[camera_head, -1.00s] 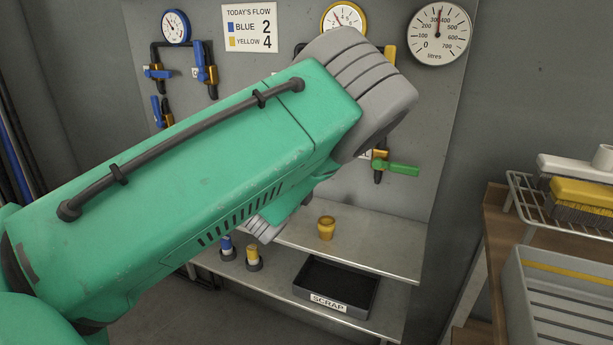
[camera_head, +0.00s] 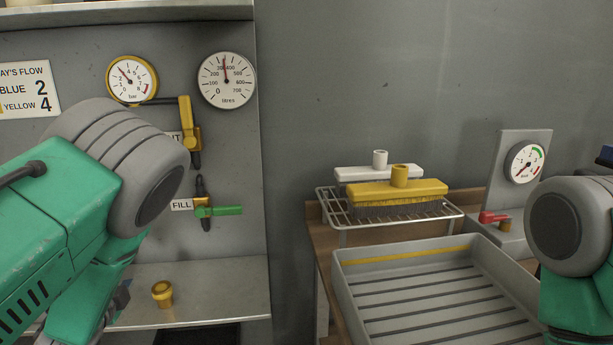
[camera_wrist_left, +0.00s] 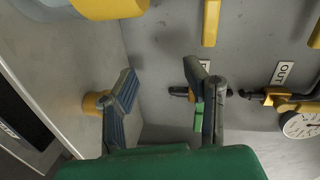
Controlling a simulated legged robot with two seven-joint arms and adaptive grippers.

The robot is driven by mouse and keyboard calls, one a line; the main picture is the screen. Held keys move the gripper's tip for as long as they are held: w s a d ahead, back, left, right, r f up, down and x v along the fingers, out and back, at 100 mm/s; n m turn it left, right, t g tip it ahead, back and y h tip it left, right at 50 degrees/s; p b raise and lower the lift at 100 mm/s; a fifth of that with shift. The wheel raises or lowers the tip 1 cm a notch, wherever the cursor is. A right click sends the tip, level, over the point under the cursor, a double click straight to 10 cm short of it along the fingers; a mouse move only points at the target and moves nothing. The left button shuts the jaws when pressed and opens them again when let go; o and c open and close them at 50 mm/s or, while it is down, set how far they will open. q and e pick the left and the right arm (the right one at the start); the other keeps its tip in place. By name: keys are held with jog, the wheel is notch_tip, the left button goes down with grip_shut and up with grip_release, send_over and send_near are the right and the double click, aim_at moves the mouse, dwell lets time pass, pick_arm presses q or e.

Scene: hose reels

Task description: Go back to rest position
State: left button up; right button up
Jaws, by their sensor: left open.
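My left arm's green and grey links fill the left of the head view. My left gripper (camera_head: 120,300) is mostly hidden behind them, with only a bit of finger showing above the metal shelf. In the left wrist view the left gripper (camera_wrist_left: 163,85) is open, its two fingers spread with nothing between them. The brass fitting (camera_head: 162,293) stands on the shelf beside the gripper; in the left wrist view it (camera_wrist_left: 95,103) shows partly behind one finger. My right arm's grey joint and green link are at the right edge, and its gripper is out of view.
A panel holds gauges, a yellow OUT valve (camera_head: 188,125) and a green-handled FILL valve (camera_head: 218,211). On the right bench are a grey slatted tray (camera_head: 352,290), a wire rack with a yellow brush (camera_head: 397,191) and a white brush, and a small gauge stand (camera_head: 510,185).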

pick_arm(q)
jog(key=s+d+f+n+g+h, duration=0.1)
jog(key=s+d+f+n+g, duration=0.25)
jog(key=s+f, duration=0.55)
jog(key=s+d+f+n+g, duration=0.2)
jog(key=s+f+n+g, duration=0.25)
jog(key=s+f, duration=0.45)
jog(key=s+d+f+n+g+h, duration=0.1)
jog(key=s+d+g, duration=0.1)
jog(key=s, duration=0.3)
jog(key=s+d+f+n+g+h, duration=0.1)
jog(key=s+d+f+n+g, duration=0.1)
jog(key=s+d, duration=0.2)
jog(key=s+d+f+n+g+h, duration=0.1)
jog(key=s+d+f+g, duration=0.1)
jog(key=s, duration=0.6)
jog(key=shift+s+d+n+g, duration=0.25)
jog(key=shift+d+n+g, duration=0.15)
jog(key=shift+d, duration=0.45)
jog(key=shift+w, duration=0.15)
